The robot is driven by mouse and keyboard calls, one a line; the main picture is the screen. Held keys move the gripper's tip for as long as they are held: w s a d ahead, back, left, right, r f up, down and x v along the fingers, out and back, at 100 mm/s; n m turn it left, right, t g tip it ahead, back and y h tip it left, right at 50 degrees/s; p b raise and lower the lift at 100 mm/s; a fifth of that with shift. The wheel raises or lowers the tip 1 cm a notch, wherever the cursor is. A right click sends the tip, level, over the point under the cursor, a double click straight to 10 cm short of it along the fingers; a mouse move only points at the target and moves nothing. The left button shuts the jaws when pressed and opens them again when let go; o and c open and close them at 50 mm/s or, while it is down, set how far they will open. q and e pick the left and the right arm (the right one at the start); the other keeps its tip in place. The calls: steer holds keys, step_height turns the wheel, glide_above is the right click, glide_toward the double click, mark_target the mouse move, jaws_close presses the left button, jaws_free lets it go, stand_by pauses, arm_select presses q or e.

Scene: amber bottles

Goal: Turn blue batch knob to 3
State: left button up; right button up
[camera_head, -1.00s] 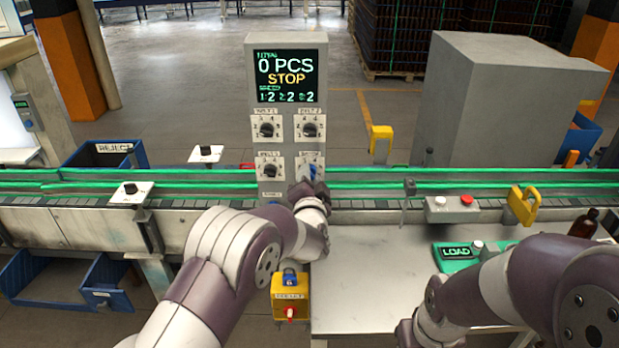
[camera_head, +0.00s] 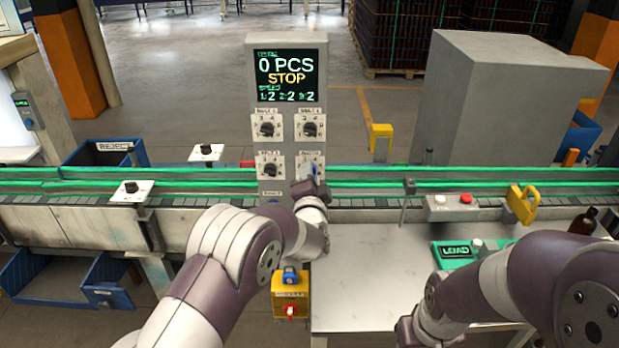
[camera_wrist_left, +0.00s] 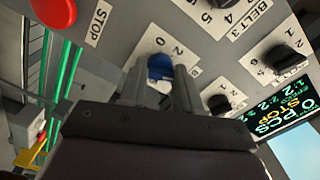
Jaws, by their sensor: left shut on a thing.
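The blue batch knob (camera_wrist_left: 160,66) sits on a white dial plate at the lower right of the grey control panel (camera_head: 286,120). In the left wrist view, the numbers 0 and 2 show beside it. My left gripper (camera_wrist_left: 160,90) is shut on the blue knob, one finger on each side. In the head view the gripper (camera_head: 311,183) covers most of the knob, and its exact setting is hard to read. The display (camera_head: 288,76) reads 0 PCS and STOP. My right gripper is out of view; only its arm shows at the lower right.
Black belt knobs (camera_head: 267,129) sit close by on the panel. A red stop button (camera_wrist_left: 52,13) is near the left gripper in the wrist view. A conveyor (camera_head: 450,185) with green rails runs across. A steel table (camera_head: 370,275) and a yellow switch box (camera_head: 290,297) stand in front.

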arm_select(q)
steer(key=o, duration=0.9)
steer(key=shift+r, duration=0.35)
steer(key=shift+o, duration=0.8)
steer(key=shift+w+d+f, duration=0.1)
steer(key=shift+f, duration=0.15)
steer(key=s+b, duration=0.4)
steer(key=s, duration=0.8)
steer(key=shift+s, duration=0.35)
